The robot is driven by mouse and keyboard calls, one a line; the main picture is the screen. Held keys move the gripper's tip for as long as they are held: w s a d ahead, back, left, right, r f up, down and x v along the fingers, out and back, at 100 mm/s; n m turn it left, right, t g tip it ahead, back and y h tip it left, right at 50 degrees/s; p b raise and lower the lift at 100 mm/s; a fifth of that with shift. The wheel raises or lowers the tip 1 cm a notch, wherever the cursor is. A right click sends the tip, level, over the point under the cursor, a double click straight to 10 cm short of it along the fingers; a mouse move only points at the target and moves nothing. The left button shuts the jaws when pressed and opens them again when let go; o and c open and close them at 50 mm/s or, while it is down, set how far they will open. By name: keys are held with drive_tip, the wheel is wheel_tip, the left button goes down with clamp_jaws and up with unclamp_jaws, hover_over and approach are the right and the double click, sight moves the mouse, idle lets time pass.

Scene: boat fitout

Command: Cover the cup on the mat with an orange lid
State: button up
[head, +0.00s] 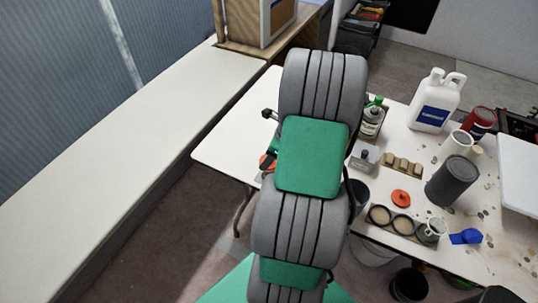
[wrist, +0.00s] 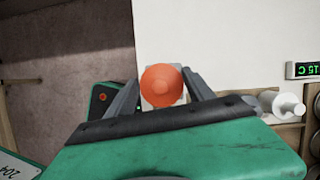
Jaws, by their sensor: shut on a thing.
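An orange round lid (wrist: 161,85) sits between the two fingers of my gripper (wrist: 161,82), which is shut on it. A pale patch shows just below the lid in the wrist view; I cannot tell what it is. Another orange lid (head: 401,197) lies on the white table. A small pale cup (head: 432,230) is at the right end of a holder with round openings (head: 391,221). I cannot make out the mat.
The white table (head: 237,140) also carries a dark grey cylinder (head: 453,182), a white cup (head: 455,146), a green-capped bottle (head: 371,120), a white jug (head: 435,100) and a blue item (head: 466,237). A long pale bench (head: 110,170) runs along the left. The table's left end is clear.

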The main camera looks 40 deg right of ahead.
drive_tip(key=shift+s+a+f, duration=0.1)
drive_tip(key=shift+f, duration=0.45)
idle(0.9)
drive_tip(key=o, duration=1.4)
drive_tip(key=shift+o, duration=0.5)
drive_tip(key=shift+o, duration=1)
drive_tip(key=shift+f, duration=0.1)
wheel_tip(320, 180, up, 6)
drive_tip(key=p, duration=0.5)
drive_tip(key=shift+f, duration=0.25)
